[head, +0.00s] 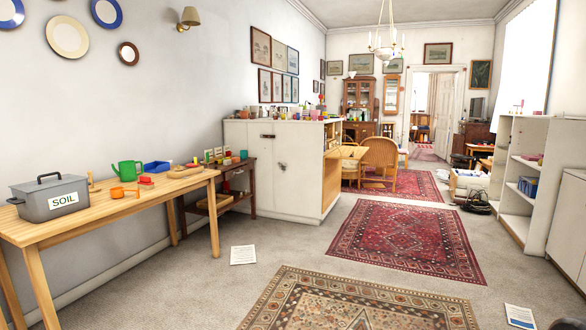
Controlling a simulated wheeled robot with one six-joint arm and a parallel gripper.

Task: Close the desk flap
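The desk unit stands at the right end of a long white cabinet (262,170). Small items show in the opening above the flap, too small to tell. My gripper is not in view.
A wooden table (130,205) at left holds a grey SOIL box (49,198), a green watering can (127,171) and small items. Papers (243,255) (520,317) lie on the floor. Rugs (405,240) cover the open middle. White shelves (520,190) and clutter (476,200) stand at right.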

